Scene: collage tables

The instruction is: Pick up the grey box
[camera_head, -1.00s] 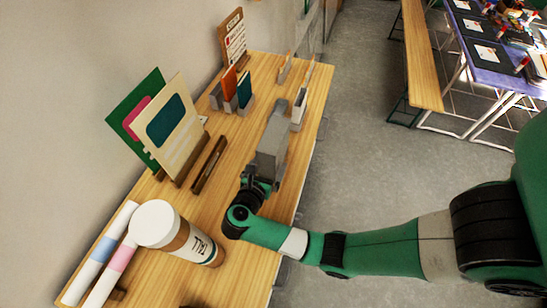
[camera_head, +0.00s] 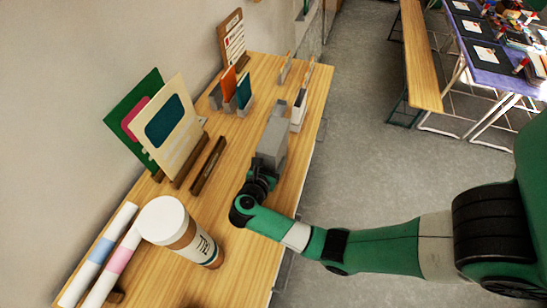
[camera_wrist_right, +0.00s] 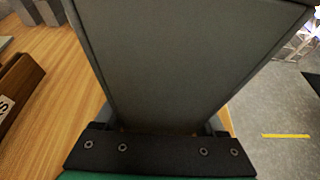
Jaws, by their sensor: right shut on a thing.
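The grey box (camera_head: 272,138) is at the right edge of the wooden table (camera_head: 215,200), in the middle of the head view. My right gripper (camera_head: 264,174) is at its near end and is shut on it. In the wrist view the grey box (camera_wrist_right: 190,60) fills the middle, between the fingers of the right gripper (camera_wrist_right: 165,128). The fingertips are mostly hidden by the box. I cannot tell whether the box's underside touches the table. My left gripper is not in view.
A white-lidded cup (camera_head: 180,232) stands near my right wrist. Rolled papers (camera_head: 100,255) lie at the near left. Cards in a wooden holder (camera_head: 208,165) stand on the left, small upright cards (camera_head: 243,90) behind. A bench (camera_head: 420,60) is far right.

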